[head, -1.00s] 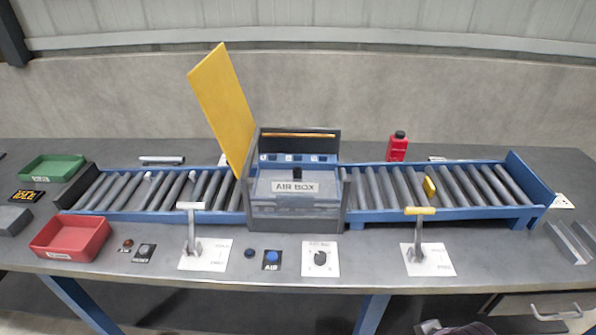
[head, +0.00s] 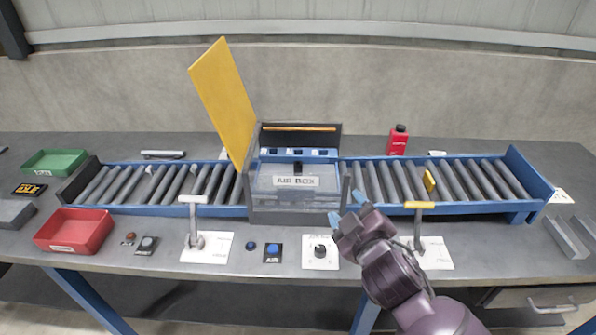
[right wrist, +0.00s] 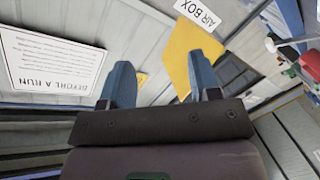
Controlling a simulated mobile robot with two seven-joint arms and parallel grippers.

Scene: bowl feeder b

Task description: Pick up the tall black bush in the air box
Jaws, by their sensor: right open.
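The air box (head: 262,207) stands mid-table between two roller tracks, with its yellow lid (head: 222,100) raised. Its clear front bears an AIR BOX label. A small dark upright piece (head: 298,167), which looks like the black bush, shows in the box just above the label; its lower part is hidden. My right gripper (head: 346,208) is open and empty, in front of the box's right side and apart from the bush. Its blue fingers also show in the right wrist view (right wrist: 163,82). My left gripper is not in view.
A lever with a yellow handle (head: 420,205) stands close to the right of my right arm. A white-handled lever (head: 194,199), a blue AIR button (head: 273,249) and a knob plate (head: 320,264) line the front. A red bottle (head: 398,139) stands behind the right track.

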